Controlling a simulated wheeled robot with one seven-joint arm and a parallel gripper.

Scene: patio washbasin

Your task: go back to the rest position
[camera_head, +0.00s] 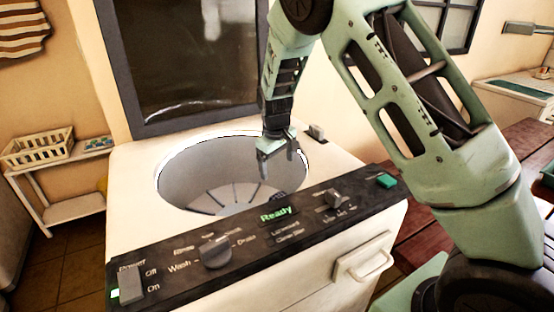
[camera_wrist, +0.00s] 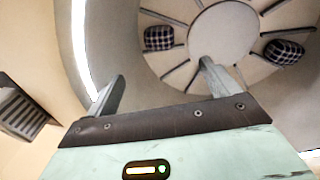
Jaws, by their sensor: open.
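My gripper (camera_head: 277,163) points down into the open tub of the white washing machine (camera_head: 130,190), near the right side of the rim. In the wrist view my gripper (camera_wrist: 160,85) has its two fingers spread apart with nothing between them. Below it, two dark checkered cloth pieces lie on the tub floor, one to the left (camera_wrist: 158,38) and one to the right (camera_wrist: 283,52). In the head view a dark bit (camera_head: 277,197) shows at the tub's bottom right. My arm reaches in from the right.
The front panel has a wash knob (camera_head: 215,252), a second knob (camera_head: 337,198), a green button (camera_head: 386,181) and a display (camera_head: 275,213) reading "Ready". A small shelf (camera_head: 68,208) with a basket (camera_head: 38,147) stands left. A reddish wooden table (camera_head: 420,240) is at right.

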